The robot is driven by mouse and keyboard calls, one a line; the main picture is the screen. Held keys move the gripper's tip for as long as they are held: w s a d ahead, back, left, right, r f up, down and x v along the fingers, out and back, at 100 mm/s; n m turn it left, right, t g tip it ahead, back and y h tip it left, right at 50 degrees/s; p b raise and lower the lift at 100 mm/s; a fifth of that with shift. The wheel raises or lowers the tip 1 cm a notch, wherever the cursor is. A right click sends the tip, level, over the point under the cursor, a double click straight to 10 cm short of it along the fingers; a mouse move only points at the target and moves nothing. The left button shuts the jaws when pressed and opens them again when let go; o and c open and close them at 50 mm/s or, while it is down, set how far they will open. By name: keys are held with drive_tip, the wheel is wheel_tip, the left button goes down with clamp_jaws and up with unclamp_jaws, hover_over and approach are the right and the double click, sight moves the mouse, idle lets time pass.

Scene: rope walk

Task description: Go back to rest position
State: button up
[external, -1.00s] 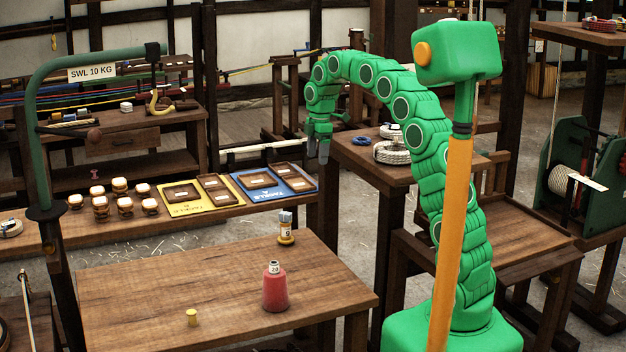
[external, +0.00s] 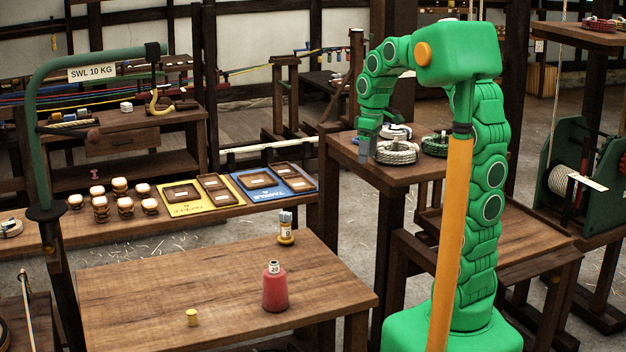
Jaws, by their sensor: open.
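My gripper (external: 364,158) is at the end of my green arm in the external view. It points down over the left edge of the dark wooden table behind, just left of a white rope coil (external: 397,153). The fingers look small from here, and I see nothing held between them. Whether they touch the table or the coil I cannot tell.
A green crane post (external: 38,150) stands at left. Trays lie on yellow and blue mats (external: 277,202).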

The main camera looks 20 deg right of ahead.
drive_tip(key=s+d+f+m, duration=0.1)
drive_tip(key=s+f+m, duration=0.2)
drive_tip(key=s, duration=0.6)
drive_tip(key=s+d+f+m+g, duration=0.1)
drive_tip(key=s+d+f+m, duration=0.1)
drive_tip(key=s, duration=0.6)
drive_tip(key=s+d+f+m+h, duration=0.1)
drive_tip(key=s+d+f+m, duration=0.1)
drive_tip(key=s+f, duration=0.3)
drive_tip(key=s+m, duration=0.1)
drive_tip(key=s, duration=0.3)
drive_tip(key=shift+s+d+m+g, duration=0.15)
drive_tip(key=shift+s+m+g, duration=0.15)
drive_tip(key=shift+s+g, duration=0.1)
